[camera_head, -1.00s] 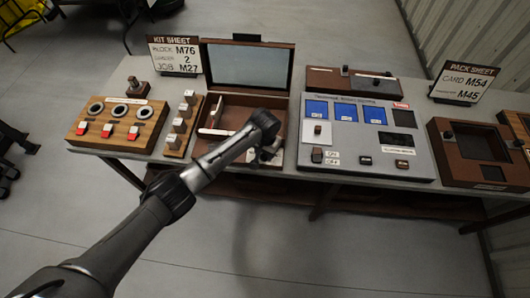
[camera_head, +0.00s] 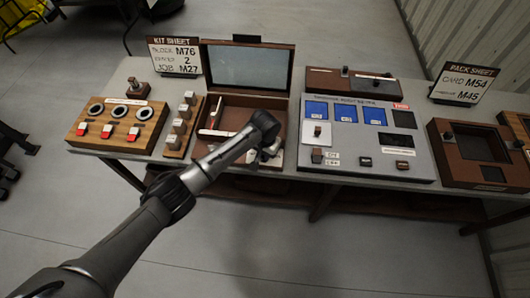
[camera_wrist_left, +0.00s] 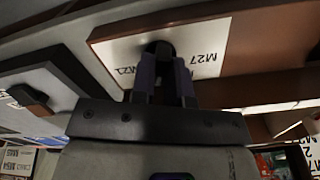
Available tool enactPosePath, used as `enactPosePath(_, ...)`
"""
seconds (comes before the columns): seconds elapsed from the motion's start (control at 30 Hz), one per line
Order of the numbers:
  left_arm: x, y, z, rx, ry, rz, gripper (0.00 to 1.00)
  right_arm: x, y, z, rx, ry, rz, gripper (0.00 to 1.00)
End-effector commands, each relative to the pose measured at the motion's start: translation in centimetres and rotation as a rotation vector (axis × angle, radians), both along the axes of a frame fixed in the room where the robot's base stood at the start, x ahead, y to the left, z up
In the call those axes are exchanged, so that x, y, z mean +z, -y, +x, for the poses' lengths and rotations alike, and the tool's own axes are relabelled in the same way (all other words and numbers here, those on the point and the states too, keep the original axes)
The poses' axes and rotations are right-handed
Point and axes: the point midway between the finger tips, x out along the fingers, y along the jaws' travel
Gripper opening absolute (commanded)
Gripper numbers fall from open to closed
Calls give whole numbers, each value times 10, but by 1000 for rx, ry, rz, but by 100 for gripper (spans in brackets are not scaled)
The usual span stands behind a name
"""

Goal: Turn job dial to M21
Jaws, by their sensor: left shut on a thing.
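The job dial's white plate (camera_wrist_left: 120,53) shows in the left wrist view, with M21 printed at its left and M27 at its right. Its dark knob (camera_wrist_left: 157,48) stands between the labels. My left gripper (camera_wrist_left: 162,72) is shut on the knob from the near side; its fingers hide part of the knob and plate, so I cannot tell where the knob points. In the head view my left gripper (camera_head: 267,153) is at the front right of the open brown box (camera_head: 225,120), and the dial is largely hidden there. My right gripper is not in view.
The kit sheet sign (camera_head: 175,56) reads JOB M27. A grey panel with blue screens (camera_head: 345,113) stands right of the box. Small blocks on a wooden rack (camera_head: 174,151) and a dial box (camera_head: 117,127) stand left. The pack sheet sign (camera_head: 464,83) is far right.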

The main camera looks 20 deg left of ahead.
Motion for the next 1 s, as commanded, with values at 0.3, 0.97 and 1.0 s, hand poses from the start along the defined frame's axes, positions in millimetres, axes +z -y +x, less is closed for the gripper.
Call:
enactPosePath(0.3, 4, 0, 0, -112, -2, 1, 0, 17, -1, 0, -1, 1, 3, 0)
enactPosePath(0.97, 2, 2, -1, -633, -1, 0, 0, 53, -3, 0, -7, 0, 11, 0)
enactPosePath(1.0, 2, 3, -1, -656, -1, 0, 0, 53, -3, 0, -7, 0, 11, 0)
